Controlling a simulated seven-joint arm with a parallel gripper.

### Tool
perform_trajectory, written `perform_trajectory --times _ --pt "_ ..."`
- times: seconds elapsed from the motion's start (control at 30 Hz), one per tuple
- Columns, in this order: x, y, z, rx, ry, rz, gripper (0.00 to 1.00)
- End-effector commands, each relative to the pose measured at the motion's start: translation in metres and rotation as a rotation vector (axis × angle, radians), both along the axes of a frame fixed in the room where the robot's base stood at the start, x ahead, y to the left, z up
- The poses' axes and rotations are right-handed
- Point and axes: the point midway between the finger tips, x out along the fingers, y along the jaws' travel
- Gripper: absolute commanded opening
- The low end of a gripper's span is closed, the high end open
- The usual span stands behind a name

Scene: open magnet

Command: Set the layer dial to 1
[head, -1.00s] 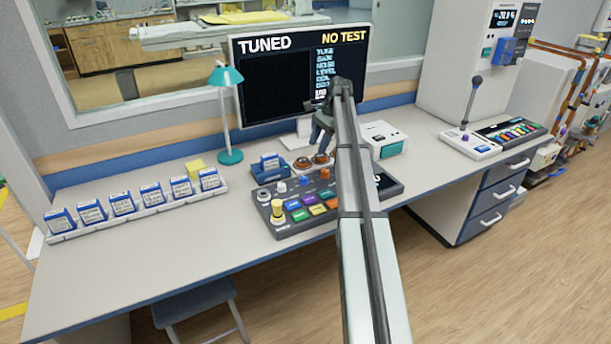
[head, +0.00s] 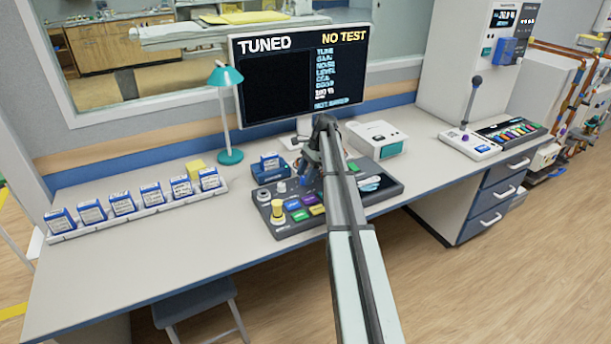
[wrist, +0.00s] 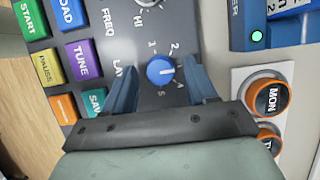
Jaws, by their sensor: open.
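The layer dial (wrist: 160,71) is a round blue knob on the grey control panel (wrist: 135,20). Numbers around it show 1, 2, 4 and 5; the place for 3 is hidden behind a finger. Its pale mark points to the right in the wrist view, between 2 and 4. My gripper (wrist: 162,78) is open, with one blue finger on each side of the dial and a visible gap to it on the left. In the head view my gripper (head: 309,172) is low over the panel (head: 285,232) and mostly hides the dial.
Coloured buttons including TUNE (wrist: 80,60) and SAVE (wrist: 95,103) lie left of the dial. Orange-ringed knobs (wrist: 268,97) stand to its right. The monitor (head: 270,85) reads TUNED and NO TEST. A cartridge rack (head: 140,207) sits at the left; the desk front is clear.

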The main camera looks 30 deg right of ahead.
Motion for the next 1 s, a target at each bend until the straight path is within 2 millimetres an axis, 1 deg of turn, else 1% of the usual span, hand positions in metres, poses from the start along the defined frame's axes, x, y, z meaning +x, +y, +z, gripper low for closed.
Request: perform_trajectory --times 0.13,0.4,0.9,0.97,1.0 --pt "0.0000 0.0019 -0.0048 0.000 -0.001 0.000 0.57" --pt "0.0001 0.0019 -0.0053 0.000 -0.001 0.000 0.56" --pt "0.0000 0.0017 -0.0051 0.000 0.000 0.000 0.08" --pt "0.0001 0.0017 -0.0051 0.000 0.000 0.000 0.02" --pt "0.0001 0.0017 -0.0051 0.000 0.000 0.000 0.01"
